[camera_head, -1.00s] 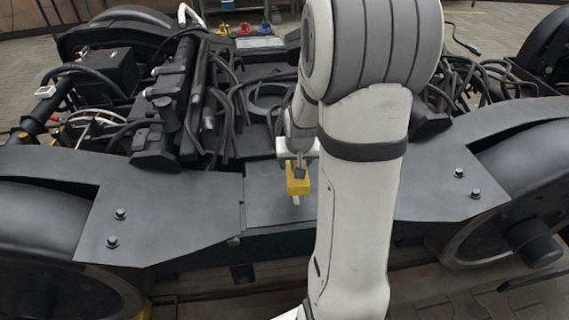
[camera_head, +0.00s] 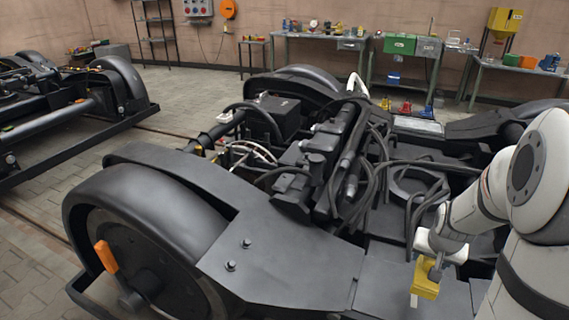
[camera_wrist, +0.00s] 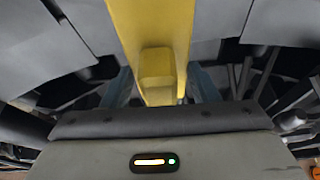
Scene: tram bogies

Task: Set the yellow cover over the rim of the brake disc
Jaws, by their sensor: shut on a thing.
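The yellow cover (camera_head: 425,281) is in the grasp of my gripper (camera_head: 436,262), above the flat dark plate at the middle of the near bogie frame. In the wrist view the cover (camera_wrist: 150,35) is a yellow bar with a block-like grip, which sits between the fingers of my gripper (camera_wrist: 160,85). The gripper is shut on it. I cannot single out the brake disc with certainty. A round dark wheel face (camera_head: 150,262) shows at the near left of the bogie, far left of my gripper.
An orange piece (camera_head: 106,256) sits at the left wheel. Hoses and pipes (camera_head: 340,160) crowd the bogie's middle. Another bogie (camera_head: 60,105) stands at the far left, with open paved floor between. Workbenches (camera_head: 320,37) line the back wall.

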